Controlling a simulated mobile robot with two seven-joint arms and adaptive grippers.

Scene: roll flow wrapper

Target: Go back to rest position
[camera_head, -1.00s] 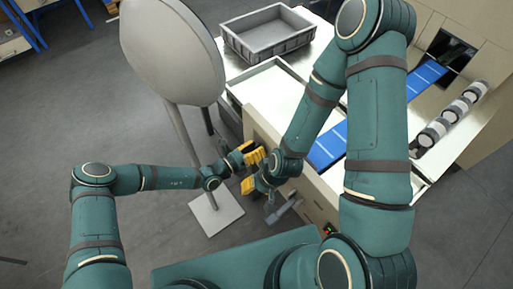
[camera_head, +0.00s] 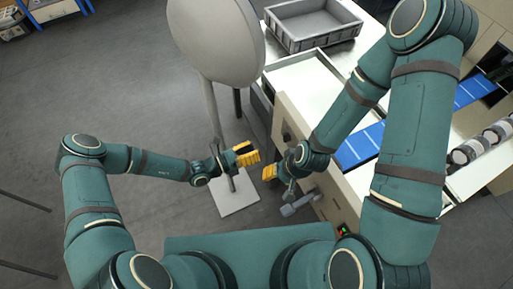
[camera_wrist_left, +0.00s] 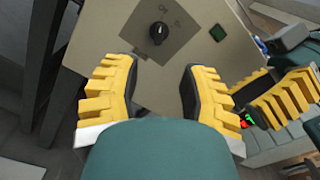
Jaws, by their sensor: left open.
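My left gripper (camera_head: 246,155), with yellow ribbed fingers, is in front of the beige machine, above the base of a white stand. In the left wrist view (camera_wrist_left: 157,95) its two fingers are apart with nothing between them. My right gripper (camera_head: 271,172) is just to its right, close to the machine's side and partly hidden by its own arm. Its yellow fingers also show at the right of the left wrist view (camera_wrist_left: 275,98), but their opening is unclear. I see nothing held in it.
A grey crate (camera_head: 312,40) stands on the machine's metal top. A blue conveyor (camera_head: 358,150) and several black-and-white rolls (camera_head: 484,145) lie to the right. The stand's round white head (camera_head: 215,42) rises behind my left gripper. The left wrist view shows a panel with a black knob (camera_wrist_left: 158,32). Floor at left is mostly clear.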

